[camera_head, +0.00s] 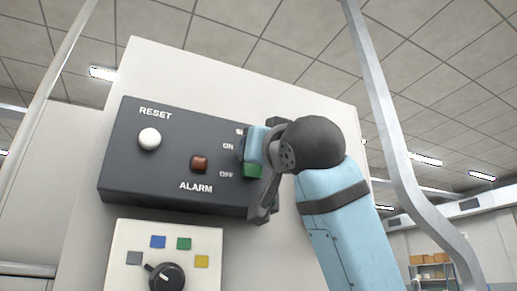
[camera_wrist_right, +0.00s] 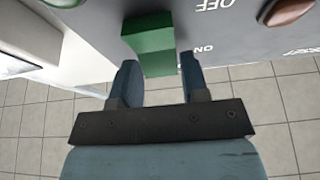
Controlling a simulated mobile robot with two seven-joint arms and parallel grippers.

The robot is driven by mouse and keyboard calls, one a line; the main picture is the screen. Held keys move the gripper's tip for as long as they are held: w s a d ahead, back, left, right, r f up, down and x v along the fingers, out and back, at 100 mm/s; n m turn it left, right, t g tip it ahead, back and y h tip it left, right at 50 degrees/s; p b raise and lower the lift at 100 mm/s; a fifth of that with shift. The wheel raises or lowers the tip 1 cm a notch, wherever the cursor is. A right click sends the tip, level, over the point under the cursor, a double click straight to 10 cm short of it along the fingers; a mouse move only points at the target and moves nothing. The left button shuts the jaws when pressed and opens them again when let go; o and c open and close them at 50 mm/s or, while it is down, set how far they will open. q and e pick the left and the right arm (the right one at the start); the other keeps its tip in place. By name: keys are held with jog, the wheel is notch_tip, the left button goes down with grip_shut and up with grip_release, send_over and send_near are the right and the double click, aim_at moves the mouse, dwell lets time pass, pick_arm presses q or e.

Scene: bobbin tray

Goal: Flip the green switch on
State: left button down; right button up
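The green switch (camera_head: 252,171) sits at the right end of the dark control box, beside the ON and OFF labels, and shows next to OFF. My right gripper (camera_head: 254,145) is at the switch's upper part, near ON, and hides some of it. In the right wrist view the green switch (camera_wrist_right: 151,36) sticks out from the panel towards the gap of my right gripper (camera_wrist_right: 158,66). The two fingers are apart, one on each side of the switch's end. I cannot tell whether either touches it. My left gripper is not in view.
The dark control box (camera_head: 125,185) also carries a white RESET button (camera_head: 149,139) and a red ALARM button (camera_head: 199,164). Below it is a white panel (camera_head: 130,235) with a black knob (camera_head: 166,277) and several coloured squares. Grey posts stand at both sides.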

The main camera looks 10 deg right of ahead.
jog(key=c, duration=0.5)
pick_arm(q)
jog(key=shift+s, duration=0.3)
pick_arm(e)
jog(key=shift+o, duration=0.2)
jog(key=shift+w+r+g+h, duration=0.15)
jog(key=shift+r+g+h, duration=0.15)
jog(key=shift+g, duration=0.6)
jog(key=shift+w+r+g+h, duration=0.15)
jog(key=shift+g+h, duration=0.15)
jog(key=shift+g, duration=0.6)
jog(key=o, duration=0.9)
jog(key=shift+s, duration=0.1)
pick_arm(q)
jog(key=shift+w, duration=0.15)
pick_arm(e)
jog(key=shift+o, duration=0.2)
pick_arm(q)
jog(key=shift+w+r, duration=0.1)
